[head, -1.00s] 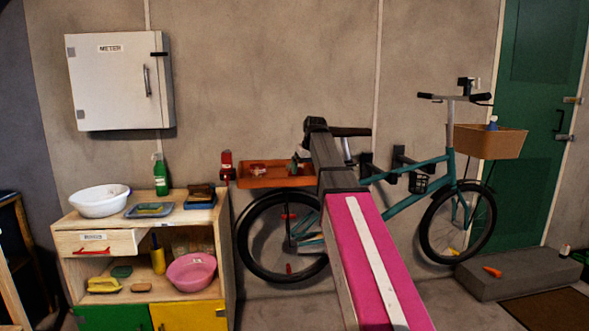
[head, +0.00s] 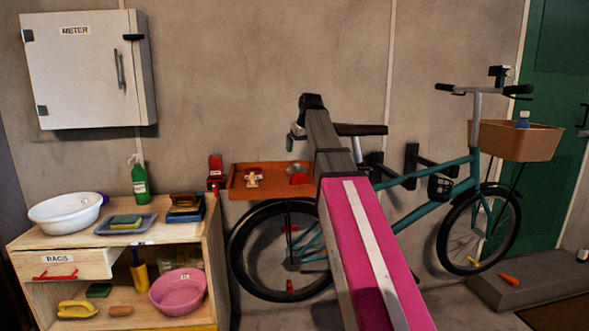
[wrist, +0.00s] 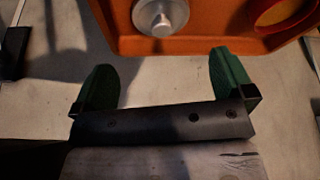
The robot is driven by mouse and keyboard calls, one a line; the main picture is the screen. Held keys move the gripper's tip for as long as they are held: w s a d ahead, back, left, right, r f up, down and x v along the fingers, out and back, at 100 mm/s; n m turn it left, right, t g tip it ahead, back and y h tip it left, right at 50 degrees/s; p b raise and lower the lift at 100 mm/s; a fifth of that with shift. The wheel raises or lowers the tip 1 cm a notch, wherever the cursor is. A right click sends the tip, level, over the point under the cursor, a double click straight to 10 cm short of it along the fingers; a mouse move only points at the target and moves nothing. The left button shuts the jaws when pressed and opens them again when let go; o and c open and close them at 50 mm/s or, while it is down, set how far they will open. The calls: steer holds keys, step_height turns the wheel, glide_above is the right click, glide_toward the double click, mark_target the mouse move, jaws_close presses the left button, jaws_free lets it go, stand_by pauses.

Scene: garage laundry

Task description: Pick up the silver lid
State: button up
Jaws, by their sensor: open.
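The silver lid (wrist: 160,17) is a round metal disc with a knob in its middle. It lies on the orange tray (wrist: 125,42) at the top edge of the wrist view, partly cut off. In the head view the orange tray (head: 240,192) is on the wall behind the bicycle, and I cannot make out the lid clearly there. My gripper (wrist: 164,66) has two green fingers spread wide with nothing between them. The lid is ahead of the fingers, apart from them. In the head view my gripper (head: 298,132) is above the tray's right part, mostly hidden by my arm.
A red ring-like thing (wrist: 287,12) is on the tray, right of the lid. A red object (head: 215,170) stands left of the tray. A teal bicycle (head: 425,205) is below and right. A wooden shelf unit (head: 215,240) with basins and bottles is at left.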

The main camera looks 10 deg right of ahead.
mark_target(297, 164)
steer(key=shift+w+x, duration=0.15)
steer(key=shift+x, duration=2.55)
steer(key=shift+w+x, duration=0.1)
steer(key=shift+x, duration=2.65)
steer(key=shift+a+r, duration=0.1)
steer(key=c, duration=0.7)
